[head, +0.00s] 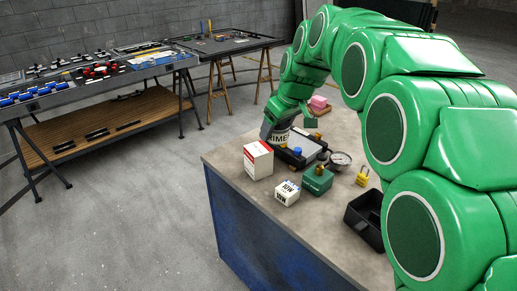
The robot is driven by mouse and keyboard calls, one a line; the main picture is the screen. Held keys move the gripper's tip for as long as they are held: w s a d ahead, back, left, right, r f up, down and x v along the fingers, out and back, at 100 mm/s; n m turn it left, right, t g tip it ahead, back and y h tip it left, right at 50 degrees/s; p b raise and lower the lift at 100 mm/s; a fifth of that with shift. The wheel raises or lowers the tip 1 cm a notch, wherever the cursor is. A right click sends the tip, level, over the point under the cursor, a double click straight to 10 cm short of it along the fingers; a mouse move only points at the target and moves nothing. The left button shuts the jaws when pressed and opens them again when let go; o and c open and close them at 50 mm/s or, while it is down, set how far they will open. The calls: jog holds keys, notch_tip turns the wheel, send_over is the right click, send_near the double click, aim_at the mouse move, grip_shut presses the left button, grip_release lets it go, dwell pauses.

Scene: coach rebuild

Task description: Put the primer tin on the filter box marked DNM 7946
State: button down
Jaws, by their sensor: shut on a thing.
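The primer tin (279,138), pale with dark letters partly reading "PRIME", is at the end of my green arm. My gripper (270,129) is shut on it; the fingers are mostly hidden by the arm and the tin. The tin is just behind the red-and-white box (258,161) in the picture. I cannot tell how far its base is above the bench. A smaller white box (286,193) with dark print stands in front. The marking DNM 7946 is not readable on either box, so I cannot tell which is the filter box.
The bench (225,163) also holds a dark tray (303,147), a green block-like item (317,180), a gauge (340,160), a yellow padlock (362,176) and a black open bin (366,219). Pink item (318,103) lies behind. A loaded trestle table (95,85) stands left.

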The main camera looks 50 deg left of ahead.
jog(key=shift+s+a+r, duration=0.2)
jog(key=shift+s+a, duration=0.65)
jog(key=shift+s, duration=0.15)
send_over(254, 145)
jog(key=d, duration=0.2)
jog(key=shift+f, duration=4.75)
jog(key=shift+a, duration=0.1)
jog(key=shift+a+f, duration=0.1)
jog(key=shift+f, duration=1.6)
jog(key=shift+f, duration=0.15)
jog(key=shift+c, duration=0.5)
grip_release()
